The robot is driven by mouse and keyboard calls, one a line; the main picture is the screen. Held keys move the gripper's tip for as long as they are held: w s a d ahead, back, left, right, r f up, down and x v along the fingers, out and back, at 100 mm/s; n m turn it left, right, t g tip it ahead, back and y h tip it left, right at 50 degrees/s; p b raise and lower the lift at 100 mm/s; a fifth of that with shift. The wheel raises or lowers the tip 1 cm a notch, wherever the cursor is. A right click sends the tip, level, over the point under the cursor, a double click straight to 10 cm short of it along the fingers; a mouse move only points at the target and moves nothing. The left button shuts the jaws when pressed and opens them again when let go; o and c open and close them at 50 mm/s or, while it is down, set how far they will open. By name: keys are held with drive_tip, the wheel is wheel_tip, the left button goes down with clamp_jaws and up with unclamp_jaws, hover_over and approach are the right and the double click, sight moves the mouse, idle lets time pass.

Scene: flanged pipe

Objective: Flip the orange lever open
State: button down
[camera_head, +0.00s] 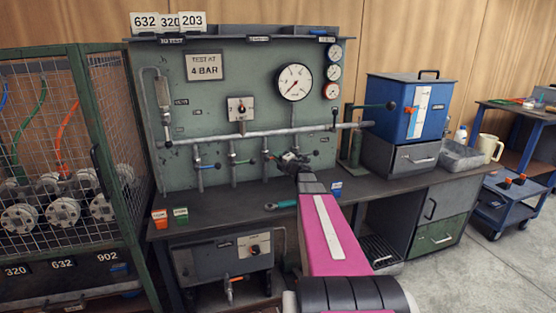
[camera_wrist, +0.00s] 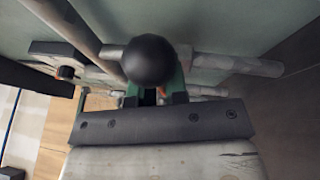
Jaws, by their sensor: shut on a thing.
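My gripper (camera_head: 297,160) reaches over the bench to the rightmost valve under the horizontal pipe. In the wrist view, my gripper (camera_wrist: 152,95) has its jaws closed around a lever with a round black knob (camera_wrist: 150,60). A sliver of orange, which looks like the orange lever (camera_wrist: 139,93), shows between the jaws below the knob. Most of the lever is hidden by the knob and jaws. In the head view, my gripper covers most of this valve. I cannot tell the lever's exact angle.
A blue lever (camera_head: 208,166) and a green lever (camera_head: 242,162) sit on the valves to the left. The horizontal pipe (camera_head: 225,137) runs above my gripper. A green-handled tool (camera_head: 283,204) lies on the bench. A blue box (camera_head: 405,105) stands to the right.

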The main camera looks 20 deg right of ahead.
drive_tip(key=shift+a+r+n+g, duration=0.15)
drive_tip(key=shift+r+n+g, duration=0.35)
drive_tip(key=shift+n, duration=0.6)
drive_tip(key=shift+a+r+n+g, duration=0.15)
drive_tip(key=shift+r+n+g, duration=0.3)
drive_tip(key=shift+n, duration=0.65)
drive_tip(key=c, duration=1.2)
unclamp_jaws()
drive_tip(key=shift+o, duration=0.2)
drive_tip(key=shift+s, duration=0.1)
drive_tip(key=v, duration=1)
drive_tip(key=shift+s, duration=0.3)
